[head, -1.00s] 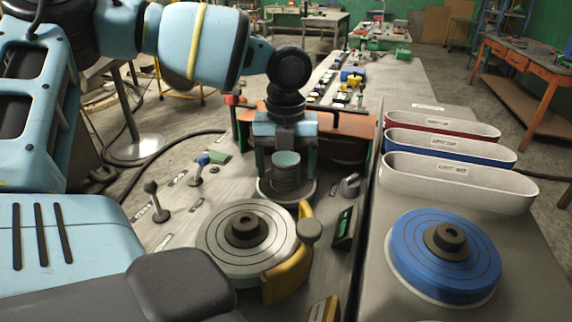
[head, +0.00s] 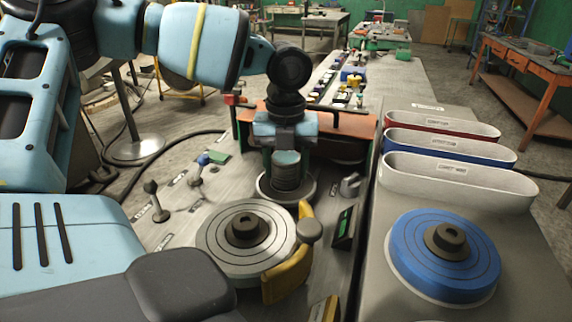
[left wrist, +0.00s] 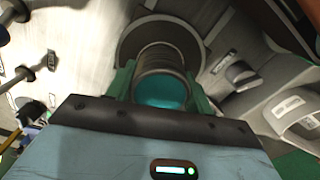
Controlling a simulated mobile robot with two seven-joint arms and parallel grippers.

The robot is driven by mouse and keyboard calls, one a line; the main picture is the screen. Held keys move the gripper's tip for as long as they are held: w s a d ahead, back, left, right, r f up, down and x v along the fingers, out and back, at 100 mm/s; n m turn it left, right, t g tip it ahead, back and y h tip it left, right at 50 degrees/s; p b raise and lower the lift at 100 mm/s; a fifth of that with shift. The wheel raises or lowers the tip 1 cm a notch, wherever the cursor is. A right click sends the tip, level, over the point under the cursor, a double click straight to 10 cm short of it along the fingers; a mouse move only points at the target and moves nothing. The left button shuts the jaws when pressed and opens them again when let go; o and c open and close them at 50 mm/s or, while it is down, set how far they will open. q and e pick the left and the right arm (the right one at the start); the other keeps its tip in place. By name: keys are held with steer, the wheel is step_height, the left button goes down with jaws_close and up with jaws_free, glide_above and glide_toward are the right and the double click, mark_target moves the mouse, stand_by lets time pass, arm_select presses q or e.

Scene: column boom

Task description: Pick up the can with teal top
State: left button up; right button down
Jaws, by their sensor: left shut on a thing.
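The can with the teal top (head: 286,172) stands upright at a round grey plate. Its ribbed dark body and teal top also show in the left wrist view (left wrist: 162,90). My left gripper (head: 286,165) comes down over the can from above, and its green fingers are shut on the can's two sides. In the left wrist view the fingers lie left and right of the can. Whether the can's base touches the plate (head: 263,190) cannot be told. My right gripper is not in view.
A grey disc with a black hub (head: 212,240) and a yellow handle (head: 288,275) lie in front. A blue disc (head: 446,255) and white, blue and red oval bins (head: 458,183) stand on the right. Levers (head: 155,202) rise on the left. An orange-edged bracket (head: 345,124) stands behind the can.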

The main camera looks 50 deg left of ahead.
mark_target(286, 156)
arm_select(q)
step_height(286, 156, up, 10)
steer(key=shift+f, duration=0.15)
stand_by(0.3)
